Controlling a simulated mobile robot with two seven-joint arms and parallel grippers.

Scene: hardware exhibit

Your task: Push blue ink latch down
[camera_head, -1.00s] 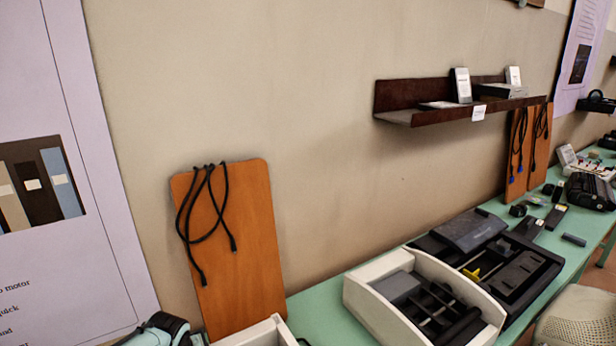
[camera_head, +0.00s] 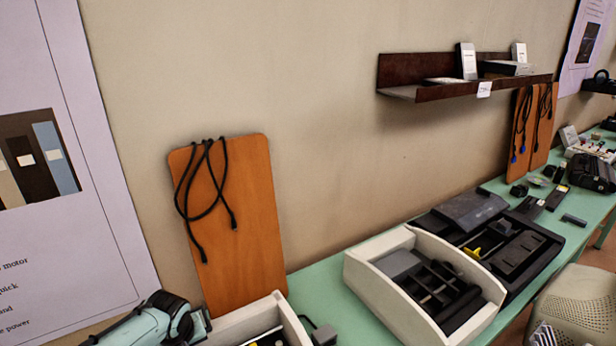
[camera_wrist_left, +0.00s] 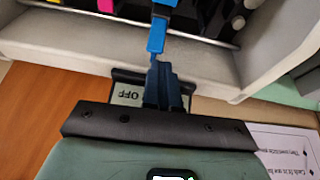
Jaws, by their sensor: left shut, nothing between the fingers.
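The blue ink latch (camera_wrist_left: 157,34) is a narrow blue lever in the left wrist view, at the top middle inside a white-cased printer (camera_wrist_left: 60,42). My left gripper (camera_wrist_left: 161,68) is shut and empty. Its fingertips are at the latch's lower tip; I cannot tell whether they touch. A magenta latch (camera_wrist_left: 105,6) is to the left of the blue one. In the head view my left arm is at the bottom left, beside a white-walled case (camera_head: 240,322) cut off by the lower edge. The fingertips and the blue latch cannot be made out there. My right gripper is not in view.
An orange-brown board (camera_head: 235,225) with black cables leans on the wall behind. Another open white device (camera_head: 385,300) stands to the right on the green table (camera_head: 322,285). A dark shelf (camera_head: 440,92) is on the wall.

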